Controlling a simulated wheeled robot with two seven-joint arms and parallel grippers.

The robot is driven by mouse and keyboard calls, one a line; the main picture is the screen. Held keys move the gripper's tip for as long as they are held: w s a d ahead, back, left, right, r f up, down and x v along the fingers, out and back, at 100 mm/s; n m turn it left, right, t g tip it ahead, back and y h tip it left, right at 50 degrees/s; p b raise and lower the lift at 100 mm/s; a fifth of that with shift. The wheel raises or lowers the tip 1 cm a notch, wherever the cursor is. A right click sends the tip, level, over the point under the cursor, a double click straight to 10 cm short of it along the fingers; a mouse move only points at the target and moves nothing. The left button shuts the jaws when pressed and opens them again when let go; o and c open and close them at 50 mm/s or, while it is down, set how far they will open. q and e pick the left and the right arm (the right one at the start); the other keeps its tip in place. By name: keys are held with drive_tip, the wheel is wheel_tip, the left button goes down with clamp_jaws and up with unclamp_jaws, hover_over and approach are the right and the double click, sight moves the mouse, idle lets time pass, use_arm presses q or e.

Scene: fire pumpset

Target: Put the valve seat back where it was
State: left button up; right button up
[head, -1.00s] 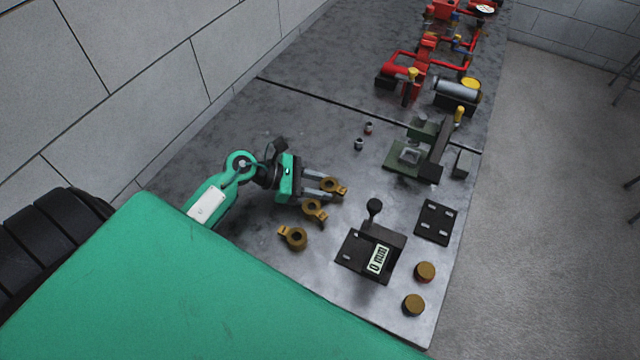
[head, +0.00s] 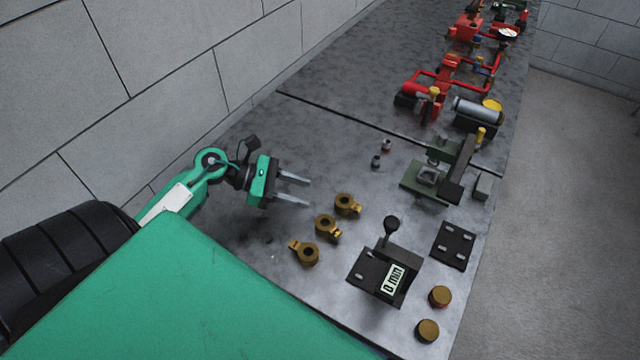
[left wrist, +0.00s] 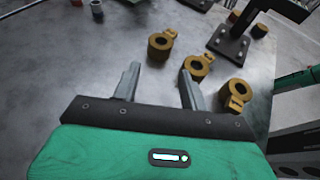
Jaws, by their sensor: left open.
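Three brass valve seats, each a ring with a side lug, stand in a slanting row on the grey bench in the head view: the far one (head: 346,204), the middle one (head: 327,227) and the near one (head: 305,253). They also show in the left wrist view, at left (left wrist: 161,44), middle (left wrist: 197,67) and right (left wrist: 233,95). My left gripper (head: 308,192) is open and empty, its two fingers apart, to the left of the far seat and clear of it. Its fingertips also show in the left wrist view (left wrist: 160,78). My right gripper is not in view.
A black gauge with a "0 mm" display (head: 385,272) stands right of the seats. A green vise-like fixture (head: 425,180) and two small cylinders (head: 386,146) stand farther back. A wall borders the bench's left.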

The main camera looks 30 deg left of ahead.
use_arm(q)
drive_tip(key=shift+v, duration=1)
drive_tip(key=shift+s+a+r, duration=0.15)
drive_tip(key=shift+a, duration=0.1)
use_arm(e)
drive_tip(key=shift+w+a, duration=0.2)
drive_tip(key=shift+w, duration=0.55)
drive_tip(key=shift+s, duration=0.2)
